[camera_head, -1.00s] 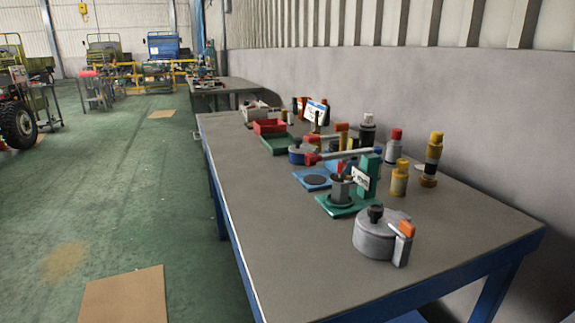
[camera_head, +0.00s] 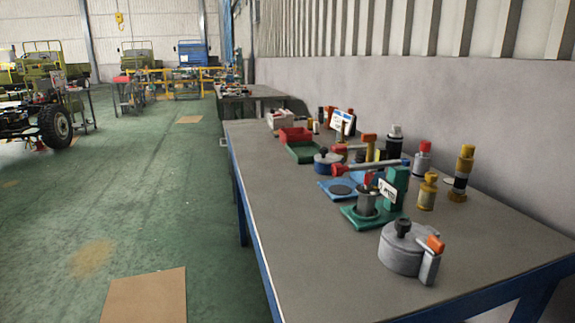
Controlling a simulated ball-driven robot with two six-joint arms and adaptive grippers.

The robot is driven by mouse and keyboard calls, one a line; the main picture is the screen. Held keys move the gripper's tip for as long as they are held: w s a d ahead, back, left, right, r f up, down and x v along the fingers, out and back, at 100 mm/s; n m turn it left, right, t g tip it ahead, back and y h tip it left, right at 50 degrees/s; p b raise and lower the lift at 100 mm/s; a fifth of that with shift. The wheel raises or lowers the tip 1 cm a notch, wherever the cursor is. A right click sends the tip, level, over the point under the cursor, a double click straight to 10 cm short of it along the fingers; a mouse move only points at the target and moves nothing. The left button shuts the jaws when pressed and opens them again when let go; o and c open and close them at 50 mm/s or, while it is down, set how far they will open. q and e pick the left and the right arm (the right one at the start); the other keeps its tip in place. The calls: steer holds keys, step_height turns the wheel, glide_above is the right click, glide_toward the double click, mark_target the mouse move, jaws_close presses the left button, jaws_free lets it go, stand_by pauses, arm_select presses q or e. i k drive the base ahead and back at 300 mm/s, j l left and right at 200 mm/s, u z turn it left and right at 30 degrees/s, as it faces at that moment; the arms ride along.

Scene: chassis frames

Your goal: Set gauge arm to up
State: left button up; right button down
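A green press-like gauge stand (camera_head: 396,187) stands on the workbench in the head view. Its long grey arm (camera_head: 366,167) has a red knob (camera_head: 337,169) at its left end and lies close to level, reaching left from the top of the green post. A small white label plate (camera_head: 388,190) is on the post. A grey cylinder with a red top (camera_head: 367,201) stands on the green base below the arm. Neither of my grippers is in view.
The grey workbench (camera_head: 262,207) runs along the wall, its front-left strip bare. A blue plate (camera_head: 343,189), red tray (camera_head: 296,135) and hammer lie behind. The green floor (camera_head: 190,230) holds a cardboard sheet (camera_head: 146,296).

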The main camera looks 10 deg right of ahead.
mark_target(337, 170)
steer(key=i+j+z, duration=0.1)
steer(key=j+z, duration=0.15)
steer(key=z, duration=0.15)
steer(key=j+z, duration=0.3)
steer(key=z, duration=0.15)
steer(key=j+z, duration=0.4)
steer(key=i+l, duration=0.05)
steer(key=l, duration=0.05)
